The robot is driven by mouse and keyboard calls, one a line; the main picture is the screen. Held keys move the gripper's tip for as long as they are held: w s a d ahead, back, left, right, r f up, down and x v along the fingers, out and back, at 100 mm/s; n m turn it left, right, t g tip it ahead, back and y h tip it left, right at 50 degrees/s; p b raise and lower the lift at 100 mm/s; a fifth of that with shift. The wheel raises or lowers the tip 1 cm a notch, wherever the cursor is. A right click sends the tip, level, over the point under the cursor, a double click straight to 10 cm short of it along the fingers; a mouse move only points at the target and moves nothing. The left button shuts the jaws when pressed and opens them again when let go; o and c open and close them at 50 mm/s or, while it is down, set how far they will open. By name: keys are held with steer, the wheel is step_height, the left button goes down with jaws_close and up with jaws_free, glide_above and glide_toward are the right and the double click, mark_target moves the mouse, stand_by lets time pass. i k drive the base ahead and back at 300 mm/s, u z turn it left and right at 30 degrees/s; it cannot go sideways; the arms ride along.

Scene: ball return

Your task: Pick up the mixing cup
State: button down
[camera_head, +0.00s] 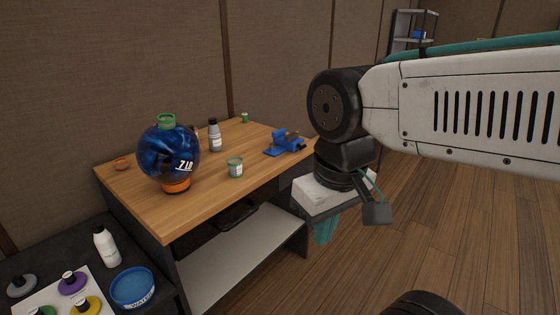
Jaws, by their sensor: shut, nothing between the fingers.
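A small cup with a grey-green label and green rim, likely the mixing cup (235,167), stands upright on the wooden workbench top (225,200), right of a blue ball. My gripper (324,232) hangs pointing down beside the bench's right end, at the right of the cup and clear of it. Its teal fingers are together with nothing seen between them. Part of the gripper is below the white wrist housing, and the fingertips are small in the picture.
The glossy blue ball (168,150) rests on an orange stand. A grey bottle (215,136) stands behind the cup, a blue vise (284,143) to its right. At lower left are a water bowl (133,287) and a white bottle (105,247). Wooden floor is open at right.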

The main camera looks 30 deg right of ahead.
mark_target(235, 167)
steer(key=z, duration=0.45)
steer(key=k, duration=0.25)
steer(key=z, duration=1)
steer(key=k, duration=1.1)
steer(key=z, duration=0.85)
steer(key=i, duration=2.7)
steer(key=u, duration=1.3)
steer(key=i, duration=0.8)
steer(key=u, duration=1.55)
steer(key=i, duration=0.9)
steer(key=u, duration=0.1)
